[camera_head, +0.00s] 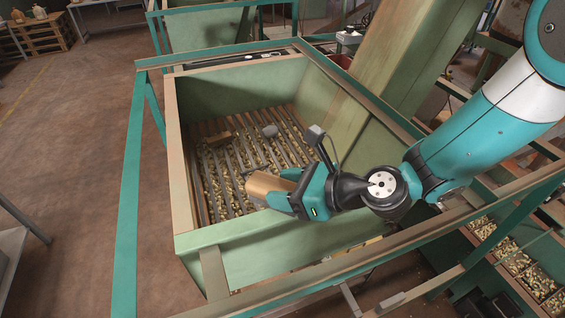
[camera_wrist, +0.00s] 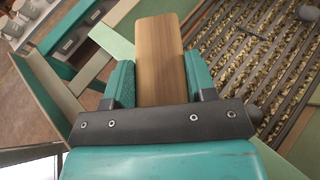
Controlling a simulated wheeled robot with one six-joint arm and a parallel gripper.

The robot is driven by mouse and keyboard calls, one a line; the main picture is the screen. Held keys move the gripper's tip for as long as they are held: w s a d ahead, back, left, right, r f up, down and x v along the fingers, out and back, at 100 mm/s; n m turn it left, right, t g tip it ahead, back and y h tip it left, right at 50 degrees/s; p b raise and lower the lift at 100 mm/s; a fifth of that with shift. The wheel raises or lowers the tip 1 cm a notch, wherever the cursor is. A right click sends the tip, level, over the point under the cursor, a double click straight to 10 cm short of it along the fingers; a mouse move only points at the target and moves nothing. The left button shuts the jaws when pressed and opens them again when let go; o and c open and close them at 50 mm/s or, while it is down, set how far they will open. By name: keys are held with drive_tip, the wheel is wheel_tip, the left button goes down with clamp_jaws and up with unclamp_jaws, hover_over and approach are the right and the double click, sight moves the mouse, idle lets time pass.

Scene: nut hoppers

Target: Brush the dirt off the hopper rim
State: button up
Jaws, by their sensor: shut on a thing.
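My gripper (camera_head: 283,196) is shut on a wooden block-like piece (camera_head: 268,187), probably the brush; no bristles show. The piece also shows between the fingers in the wrist view (camera_wrist: 160,60). It is over the front part of the green hopper (camera_head: 235,85), inside its walls. The hopper's front rim (camera_head: 230,232) is pale green, and its left rim (camera_head: 175,150) looks tan. I cannot tell whether that tan is dirt. Contact cannot be judged.
Teal frame bars (camera_head: 128,200) surround the hopper. A large green chute (camera_head: 400,60) rises behind right. Nut trays (camera_head: 515,260) stand lower right.

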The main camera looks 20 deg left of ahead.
drive_tip(key=shift+r+p, duration=1.5)
drive_tip(key=shift+r, duration=0.5)
